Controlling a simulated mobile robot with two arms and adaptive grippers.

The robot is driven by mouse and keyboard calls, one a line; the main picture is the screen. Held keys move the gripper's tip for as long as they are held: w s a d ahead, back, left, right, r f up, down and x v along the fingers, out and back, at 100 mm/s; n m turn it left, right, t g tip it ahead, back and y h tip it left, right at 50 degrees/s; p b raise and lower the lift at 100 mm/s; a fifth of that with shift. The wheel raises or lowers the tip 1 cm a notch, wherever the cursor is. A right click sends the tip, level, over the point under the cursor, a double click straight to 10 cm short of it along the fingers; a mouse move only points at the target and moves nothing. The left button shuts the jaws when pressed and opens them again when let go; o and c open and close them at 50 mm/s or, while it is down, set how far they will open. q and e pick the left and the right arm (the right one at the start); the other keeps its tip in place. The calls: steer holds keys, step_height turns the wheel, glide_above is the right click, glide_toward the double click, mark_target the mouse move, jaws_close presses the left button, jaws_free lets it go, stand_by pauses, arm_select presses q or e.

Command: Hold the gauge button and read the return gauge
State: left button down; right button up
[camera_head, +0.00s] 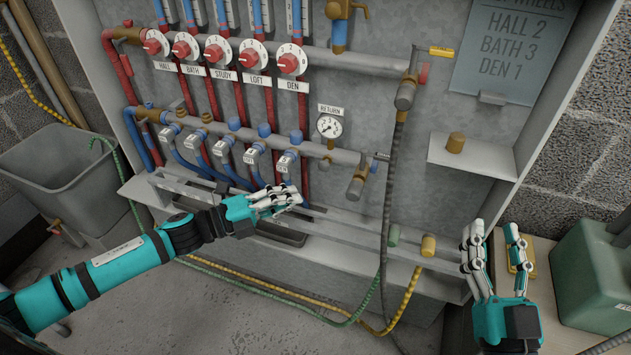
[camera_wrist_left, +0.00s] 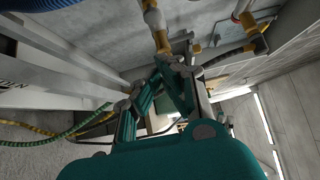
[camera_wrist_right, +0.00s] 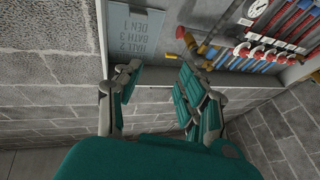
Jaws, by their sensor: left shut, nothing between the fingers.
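The return gauge (camera_head: 329,126) is a small round white dial under a RETURN label, on the lower grey pipe; its needle is too small to read. It also shows at the top of the right wrist view (camera_wrist_right: 257,8). A short brass fitting (camera_head: 326,161) sits below it; I cannot tell whether this is the gauge button. My left gripper (camera_head: 283,197) is shut and empty, below and left of the gauge, in front of the ledge under the valves. My right gripper (camera_head: 496,234) is open and empty at the lower right, far from the gauge; it also shows in the right wrist view (camera_wrist_right: 152,85).
A dark hose (camera_head: 388,200) hangs right of the gauge. A small shelf (camera_head: 480,160) bears a brass knob (camera_head: 456,142). A grey tub (camera_head: 60,165) stands left, a green can (camera_head: 598,270) right.

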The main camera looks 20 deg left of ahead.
mark_target(327, 170)
arm_select(q)
steer(key=w+d+b, duration=0.1)
steer(key=w+d, duration=0.2)
steer(key=w, duration=0.4)
steer(key=shift+d+b, duration=0.3)
arm_select(e)
steer(key=s+r+t+y, duration=0.1)
steer(key=s+r+t, duration=0.3)
steer(key=r, duration=0.2)
steer(key=shift+t+y, duration=0.3)
arm_select(q)
steer(key=shift+w, duration=0.1)
arm_select(e)
steer(key=shift+d, duration=0.1)
arm_select(q)
steer(key=shift+w+p, duration=0.4)
steer(key=shift+w, duration=0.5)
arm_select(e)
steer(key=shift+w+f+g+h, duration=0.5)
steer(key=shift+w+f+g, duration=0.5)
steer(key=shift+f, duration=0.15)
arm_select(q)
steer(key=shift+a, duration=0.1)
